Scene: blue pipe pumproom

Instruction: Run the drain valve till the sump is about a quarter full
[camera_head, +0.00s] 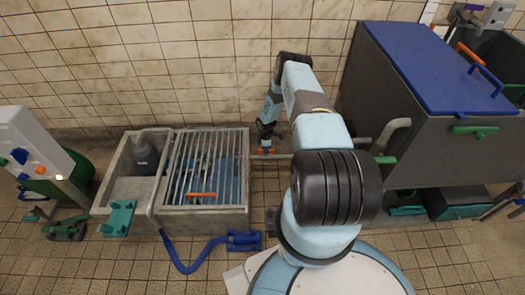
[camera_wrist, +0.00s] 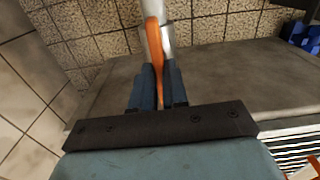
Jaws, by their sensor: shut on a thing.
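My gripper (camera_head: 266,146) is at the pipe beside the grated concrete sump (camera_head: 248,195). In the wrist view my gripper (camera_wrist: 158,88) is shut on an orange valve lever (camera_wrist: 154,55), which stands upright between the dark fingers. A pale metal pipe (camera_wrist: 167,42) shows just behind the lever. In the head view a bit of the orange lever (camera_head: 268,152) shows at the fingertips. The sump has a metal bar grate (camera_head: 205,150) on top, with bluish colour beneath the bars. The level inside cannot be read clearly.
An orange handle (camera_head: 202,195) lies on the grate. A grey tank with a blue lid (camera_head: 440,65) stands at the right. A blue hose (camera_head: 190,268) lies on the floor in front. A white panel (camera_head: 32,150) stands at the left. Tiled wall is close behind.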

